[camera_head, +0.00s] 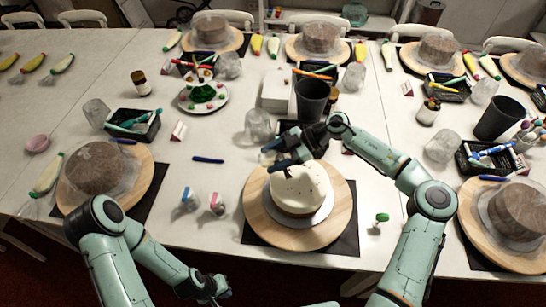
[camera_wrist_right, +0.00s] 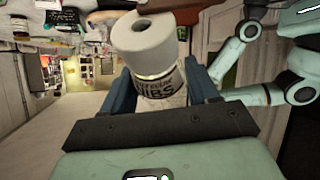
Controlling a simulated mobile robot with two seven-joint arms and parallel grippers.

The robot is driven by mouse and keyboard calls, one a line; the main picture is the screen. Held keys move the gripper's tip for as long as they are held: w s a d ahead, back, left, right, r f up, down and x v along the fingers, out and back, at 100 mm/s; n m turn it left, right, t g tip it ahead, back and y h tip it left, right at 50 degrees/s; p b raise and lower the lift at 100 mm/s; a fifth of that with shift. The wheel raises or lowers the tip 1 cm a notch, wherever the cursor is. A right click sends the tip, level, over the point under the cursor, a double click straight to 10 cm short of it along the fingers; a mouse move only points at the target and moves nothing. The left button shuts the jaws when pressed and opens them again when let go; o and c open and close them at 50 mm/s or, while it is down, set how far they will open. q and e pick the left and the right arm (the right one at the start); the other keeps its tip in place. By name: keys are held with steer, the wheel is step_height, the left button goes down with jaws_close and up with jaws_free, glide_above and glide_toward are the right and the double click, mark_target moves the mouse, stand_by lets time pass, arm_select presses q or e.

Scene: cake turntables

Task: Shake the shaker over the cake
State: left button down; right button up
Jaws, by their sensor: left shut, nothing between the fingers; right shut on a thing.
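The white cake (camera_head: 297,190) has a few dark specks on top. It stands on a pale round plate on a wooden turntable (camera_head: 335,222). My right gripper (camera_head: 276,154) is above the cake's back left edge, shut on the shaker (camera_head: 267,158), which is mostly hidden there. In the right wrist view the shaker (camera_wrist_right: 160,88) sits between the blue fingers, with a "NIBS" label and a white cap with a round opening. My left gripper (camera_head: 220,289) is shut and empty at the bottom, left of the turntable and well away from the cake.
Two small shakers with blue and pink parts (camera_head: 203,203) stand left of the turntable. A green-topped item (camera_head: 381,218) stands to its right. A dark cup (camera_head: 311,100) and clear glasses stand behind. Covered brown cakes on other turntables (camera_head: 95,170) surround the work area.

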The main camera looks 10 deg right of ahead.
steer(key=shift+s+a+r, duration=0.1)
steer(key=shift+a+r, duration=0.35)
steer(key=shift+a, duration=0.05)
steer(key=shift+d+f, duration=0.45)
steer(key=shift+d, duration=0.05)
steer(key=shift+w+d+r+y, duration=0.2)
steer(key=shift+y, duration=0.3)
steer(key=shift+s+a+r, duration=0.15)
steer(key=shift+a+r, duration=0.3)
steer(key=shift+d+f, duration=0.45)
steer(key=shift+w+d+r+y, duration=0.1)
steer(key=shift+w+d+y, duration=0.1)
steer(key=shift+y, duration=0.1)
steer(key=shift+s+a, duration=0.1)
steer(key=shift+a, duration=0.05)
